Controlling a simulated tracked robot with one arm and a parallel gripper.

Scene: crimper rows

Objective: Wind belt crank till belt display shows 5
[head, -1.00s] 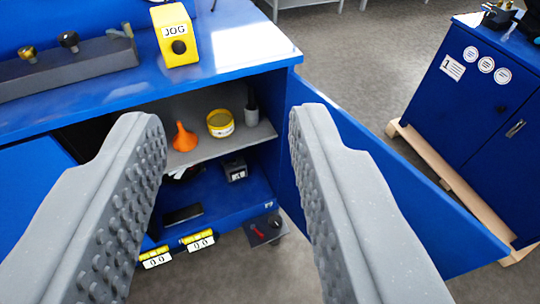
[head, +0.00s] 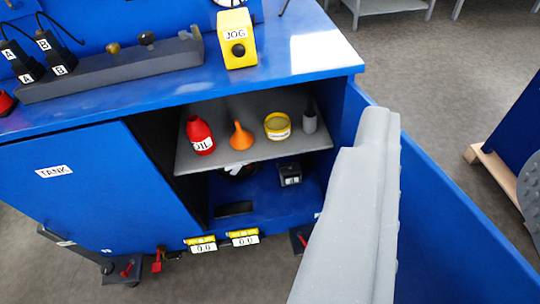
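Two small counters with yellow tops hang on the lower front edge of the blue cabinet, a left one (head: 201,245) and a right one (head: 243,238). Both seem to read 0 0; their yellow labels are too small to tell which is the belt display. Red-handled controls sit low on the front, at the left (head: 126,270) and beside it (head: 157,262). I cannot tell which part is the belt crank. My gripper (head: 455,143) is open and empty, right of the counters and in front of the open door. Its right finger is mostly cut off by the picture edge.
The open blue door (head: 450,225) juts toward me at the right. Shelves hold a red oil bottle (head: 200,136), orange funnel (head: 241,137) and yellow tin (head: 277,126). A yellow JOG box (head: 237,38) stands on top. Grey floor lies in front.

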